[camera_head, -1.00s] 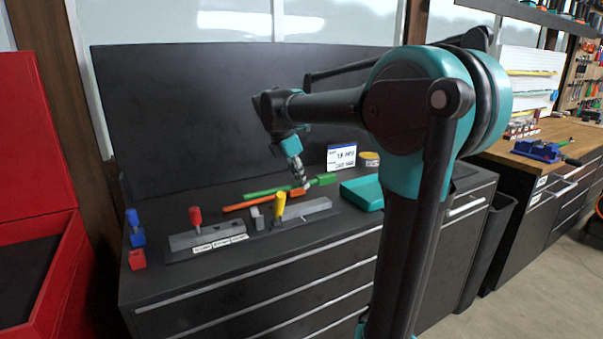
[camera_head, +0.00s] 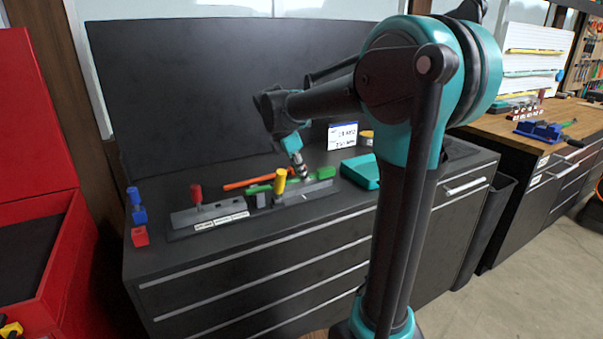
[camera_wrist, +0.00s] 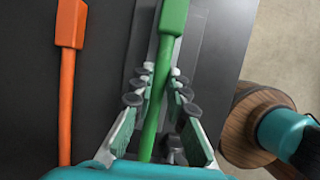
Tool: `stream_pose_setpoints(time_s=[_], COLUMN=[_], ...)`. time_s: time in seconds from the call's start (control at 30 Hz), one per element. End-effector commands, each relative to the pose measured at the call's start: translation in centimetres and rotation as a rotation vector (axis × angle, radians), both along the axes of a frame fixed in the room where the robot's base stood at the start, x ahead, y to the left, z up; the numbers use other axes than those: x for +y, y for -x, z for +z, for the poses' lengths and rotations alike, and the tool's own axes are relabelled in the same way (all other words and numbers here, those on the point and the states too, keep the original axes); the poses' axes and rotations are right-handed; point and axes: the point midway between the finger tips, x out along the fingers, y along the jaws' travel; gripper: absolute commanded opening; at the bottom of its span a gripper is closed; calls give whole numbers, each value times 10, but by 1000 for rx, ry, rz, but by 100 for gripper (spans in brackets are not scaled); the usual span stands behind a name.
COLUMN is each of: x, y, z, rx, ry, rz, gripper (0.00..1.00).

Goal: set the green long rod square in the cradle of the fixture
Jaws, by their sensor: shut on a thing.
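The green long rod (camera_head: 258,189) has a thicker block at its end (camera_head: 322,173); it also shows in the wrist view (camera_wrist: 172,20), running lengthwise between the fingers. My gripper (camera_head: 303,177) is shut on it, and its fingertips (camera_wrist: 160,78) close in from both sides. The fixture (camera_head: 207,214) is a low grey piece with a red-handled post and a yellow-handled post (camera_head: 280,182). The rod lies over or just behind the fixture's right part, partly hidden by the yellow post. I cannot tell whether it touches the cradle.
An orange rod (camera_head: 243,183) lies behind the green one; it also shows in the wrist view (camera_wrist: 67,90). A teal bin (camera_head: 360,170) and a white sign (camera_head: 342,135) stand to the right. Blue (camera_head: 138,213) and red (camera_head: 140,236) blocks sit at the left edge. A dark panel backs the bench.

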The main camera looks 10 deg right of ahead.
Motion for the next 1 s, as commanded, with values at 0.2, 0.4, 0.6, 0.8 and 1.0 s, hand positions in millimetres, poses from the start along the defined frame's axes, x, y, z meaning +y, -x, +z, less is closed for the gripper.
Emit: stream_pose_setpoints(time_s=[0.2,0.4,0.6,0.8,1.0], x=[0,0,0,0,0], y=[0,0,0,0,0], z=[0,-2,-5,-5,-5], rx=[0,0,0,0,0], ry=[0,0,0,0,0], rz=[0,0,0,0,0], gripper=[0,0,0,0,32])
